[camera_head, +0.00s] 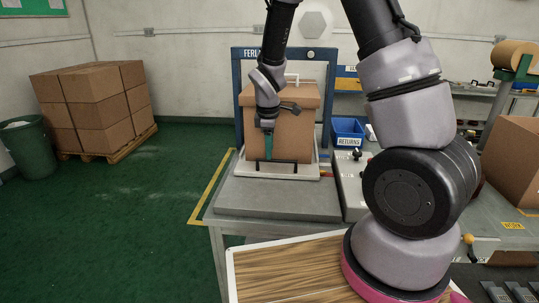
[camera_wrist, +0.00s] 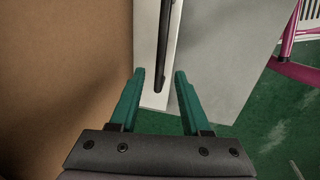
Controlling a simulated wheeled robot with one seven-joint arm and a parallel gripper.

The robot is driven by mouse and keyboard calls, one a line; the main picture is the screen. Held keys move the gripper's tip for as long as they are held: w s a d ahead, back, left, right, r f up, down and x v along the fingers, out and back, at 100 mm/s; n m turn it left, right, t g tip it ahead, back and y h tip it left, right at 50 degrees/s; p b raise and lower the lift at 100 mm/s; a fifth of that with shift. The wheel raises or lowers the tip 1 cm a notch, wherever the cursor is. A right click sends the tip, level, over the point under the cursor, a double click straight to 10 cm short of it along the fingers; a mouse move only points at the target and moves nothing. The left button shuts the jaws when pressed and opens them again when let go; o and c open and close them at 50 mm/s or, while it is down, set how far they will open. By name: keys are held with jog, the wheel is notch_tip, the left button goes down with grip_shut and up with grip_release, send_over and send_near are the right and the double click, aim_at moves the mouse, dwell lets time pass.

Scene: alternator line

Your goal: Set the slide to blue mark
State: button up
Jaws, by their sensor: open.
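The slide appears to be a pale tray (camera_head: 306,172) under a cardboard box (camera_head: 300,122), in front of a blue frame (camera_head: 239,80). A black bar handle (camera_head: 290,163) runs along the tray's front. My gripper (camera_head: 268,158) points down before the box's front face, near the handle's left part. In the wrist view, my gripper's teal fingers (camera_wrist: 160,75) are open. The handle (camera_wrist: 163,45) lies on the tray's white front (camera_wrist: 178,25), its near end showing between the fingertips. I cannot tell whether the fingers touch it. I cannot make out a blue mark.
A grey bench top (camera_head: 270,200) lies before the tray. To its right are a control box (camera_head: 351,185) with a black knob and a blue RETURNS bin (camera_head: 347,130). Another carton (camera_head: 515,160) stands far right. Stacked boxes (camera_head: 95,100) stand left, with open green floor between.

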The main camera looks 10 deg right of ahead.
jog(key=shift+w+d+f, duration=0.1)
jog(key=shift+w+f, duration=0.05)
jog(key=shift+f, duration=0.6)
jog(key=shift+w+f, duration=0.15)
jog(key=shift+f, duration=0.55)
grip_shut()
jog(key=shift+w, duration=0.1)
